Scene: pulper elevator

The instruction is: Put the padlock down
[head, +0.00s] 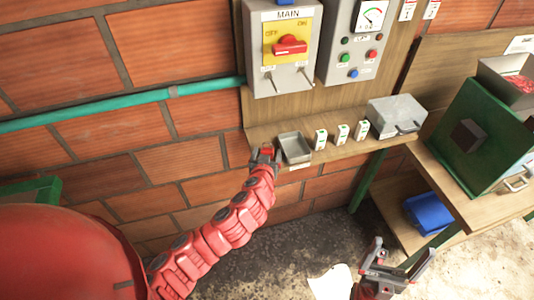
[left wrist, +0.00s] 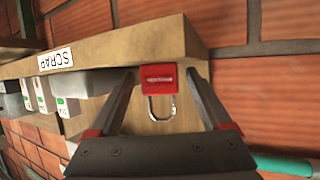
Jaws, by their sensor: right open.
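The red padlock (left wrist: 158,77) with its silver shackle shows between the two fingers of my left gripper (left wrist: 160,72) in the left wrist view. Its body is by the shelf edge and its shackle points toward the gripper. Narrow gaps show between the fingers and the padlock, so the gripper looks open around it. In the head view the padlock is a small red patch (head: 266,150) between the fingertips of my left gripper (head: 265,152), at the left end of the wooden shelf (head: 345,153). Whether it rests on the shelf is hard to tell. My right gripper (head: 387,258) is open and empty, lower right.
A grey tray (head: 294,149) stands just right of the left gripper. Several small white-and-green boxes (head: 342,134) and a grey metal box (head: 397,116) stand further right on the shelf. The MAIN switch panel (head: 283,48) hangs above. A teal pipe (head: 120,106) crosses the brick wall.

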